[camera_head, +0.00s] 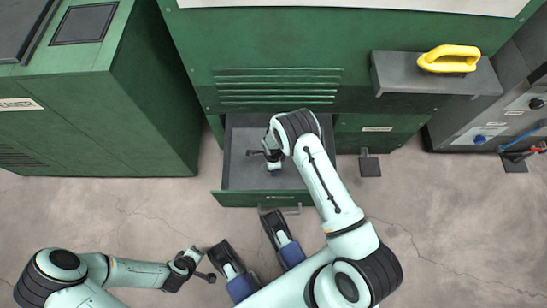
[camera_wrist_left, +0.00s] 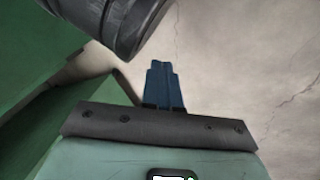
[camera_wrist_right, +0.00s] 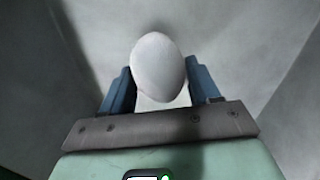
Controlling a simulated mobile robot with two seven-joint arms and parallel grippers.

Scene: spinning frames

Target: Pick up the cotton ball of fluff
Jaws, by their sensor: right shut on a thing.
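The cotton ball of fluff (camera_wrist_right: 158,66) is a white, egg-shaped lump in the right wrist view. It sits between the two blue fingers of my right gripper (camera_wrist_right: 163,88), which is shut on it. My left gripper (camera_head: 205,268) is over the floor, left of and in front of the drawer. In the left wrist view its blue fingers (camera_wrist_left: 164,75) are together and empty.
The drawer is pulled out of a green machine (camera_head: 280,50); its grey walls surround my right gripper. A green cabinet (camera_head: 150,110) stands at left. A grey shelf (camera_head: 400,75) with a yellow handle-like object (camera_head: 449,58) juts out at right. The floor (camera_head: 450,210) at right is clear.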

